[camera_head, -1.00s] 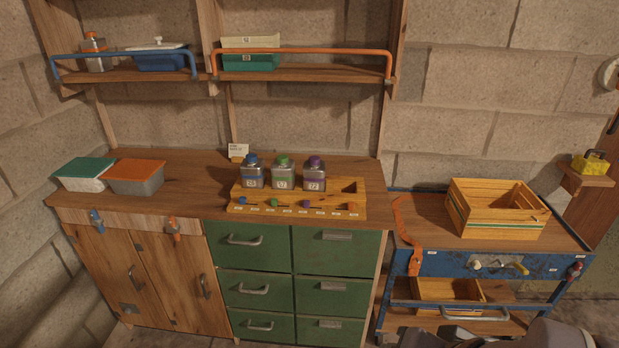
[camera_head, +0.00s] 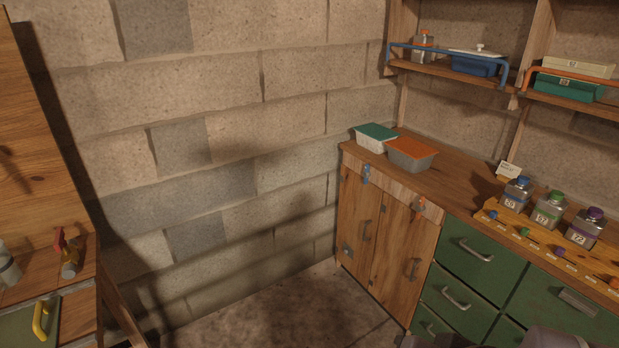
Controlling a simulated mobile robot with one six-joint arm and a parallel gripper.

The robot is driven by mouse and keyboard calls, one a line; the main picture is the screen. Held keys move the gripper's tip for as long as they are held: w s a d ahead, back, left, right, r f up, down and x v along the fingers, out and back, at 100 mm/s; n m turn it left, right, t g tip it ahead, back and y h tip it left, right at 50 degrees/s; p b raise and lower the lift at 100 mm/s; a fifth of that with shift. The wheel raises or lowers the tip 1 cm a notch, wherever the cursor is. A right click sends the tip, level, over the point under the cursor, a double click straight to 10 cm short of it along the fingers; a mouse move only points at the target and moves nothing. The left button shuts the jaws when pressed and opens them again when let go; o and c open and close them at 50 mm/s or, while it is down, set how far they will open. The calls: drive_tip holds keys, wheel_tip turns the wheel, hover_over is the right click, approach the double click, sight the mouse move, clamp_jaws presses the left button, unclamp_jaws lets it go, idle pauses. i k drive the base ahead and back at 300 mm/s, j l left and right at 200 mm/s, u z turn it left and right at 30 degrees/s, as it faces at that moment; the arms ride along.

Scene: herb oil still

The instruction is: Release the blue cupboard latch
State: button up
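The blue cupboard latch (camera_head: 366,174) sits at the top of the left door of the wooden cupboard (camera_head: 388,262), where the door meets the rail under the worktop. It looks small here, and I cannot tell its exact position. The left door (camera_head: 357,226) looks closed and has a dark handle. An orange latch (camera_head: 419,207) sits at the top of the right door (camera_head: 402,258), which also looks closed. My gripper is not in view; only grey parts of my arm show at the bottom right edge.
Two lidded boxes, teal (camera_head: 375,133) and orange (camera_head: 411,152), stand on the worktop above the cupboard. Green drawers (camera_head: 470,249) are to its right. Bottles stand in a wooden rack (camera_head: 541,239). Bare floor (camera_head: 285,312) lies left of the cupboard; another wooden bench (camera_head: 84,305) stands far left.

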sight(366, 174)
drive_tip(key=i+l, duration=0.1)
drive_tip(key=i, duration=2.2)
